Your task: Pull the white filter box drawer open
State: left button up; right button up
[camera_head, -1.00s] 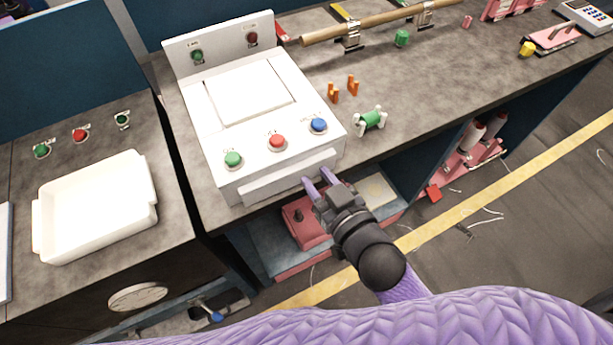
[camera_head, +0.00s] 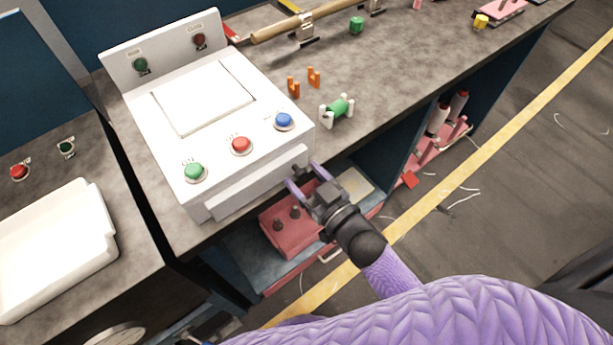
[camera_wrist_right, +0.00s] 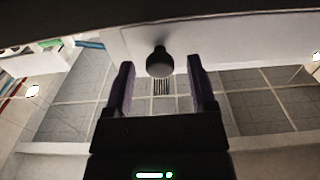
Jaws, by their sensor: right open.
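The white filter box (camera_head: 205,125) stands on the grey counter, with green, red and blue buttons on its sloping front. Its drawer front (camera_head: 258,184) is a long white bar low on the near side and looks shut. My right gripper (camera_head: 303,177) is open at the right end of this bar. In the right wrist view a dark round knob (camera_wrist_right: 160,63) sticks out from a white panel (camera_wrist_right: 215,42), between the two open fingers; no clear contact shows. My left gripper is not in view.
A white tray (camera_head: 55,245) lies on the left counter. A green-and-white piece (camera_head: 337,110) and two orange clips (camera_head: 303,82) sit right of the box. Below the counter edge, a pink box (camera_head: 290,218) with dark knobs stands on a shelf under my right gripper.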

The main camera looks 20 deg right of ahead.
grip_shut()
dwell(1.4)
